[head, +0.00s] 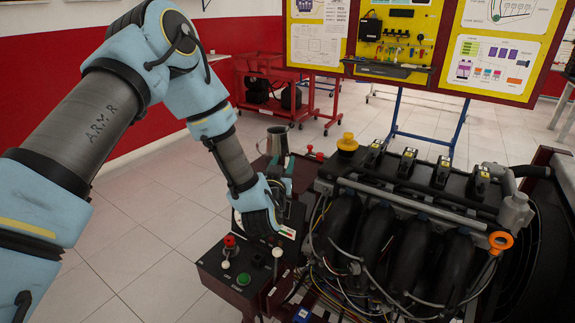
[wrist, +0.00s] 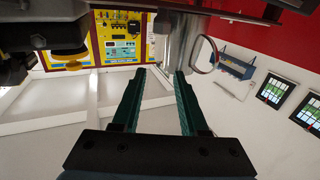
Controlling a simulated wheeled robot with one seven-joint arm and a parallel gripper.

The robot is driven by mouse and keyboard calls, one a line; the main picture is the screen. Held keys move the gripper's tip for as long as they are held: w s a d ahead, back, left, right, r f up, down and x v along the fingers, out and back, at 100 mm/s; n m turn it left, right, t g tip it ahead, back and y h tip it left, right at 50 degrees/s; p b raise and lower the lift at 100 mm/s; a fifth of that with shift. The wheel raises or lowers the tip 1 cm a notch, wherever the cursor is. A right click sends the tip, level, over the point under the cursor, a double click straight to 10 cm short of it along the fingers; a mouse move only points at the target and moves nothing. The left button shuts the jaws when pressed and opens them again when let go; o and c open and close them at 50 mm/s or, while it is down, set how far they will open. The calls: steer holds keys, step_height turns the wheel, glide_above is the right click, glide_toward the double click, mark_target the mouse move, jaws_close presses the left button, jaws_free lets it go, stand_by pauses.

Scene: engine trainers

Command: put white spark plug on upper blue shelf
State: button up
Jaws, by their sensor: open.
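My gripper (head: 281,178) is beside the engine trainer, above the control box, with its dark green fingers apart. In the wrist view my gripper (wrist: 160,72) is open, and nothing is clearly held between the fingers. I cannot pick out a white spark plug in either view. A small blue shelf (wrist: 232,67) shows on the far right in the wrist view, against a pale surface. I cannot tell whether it is the upper blue shelf.
A metal mug (head: 278,141) stands just beyond my gripper. The engine (head: 410,230) with hoses and wires fills the right side. A control box (head: 215,267) with buttons is in front. A red cart (head: 262,92) stands behind, with clear tiled floor at left.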

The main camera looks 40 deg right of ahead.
steer(key=p+x, duration=0.2)
steer(key=x, duration=0.2)
steer(key=shift+d+p, duration=0.2)
steer(key=shift+p, duration=0.2)
steer(key=shift+w+d+f, duration=0.1)
steer(key=shift+w+d, duration=0.15)
steer(key=shift+d, duration=0.15)
jaws_close()
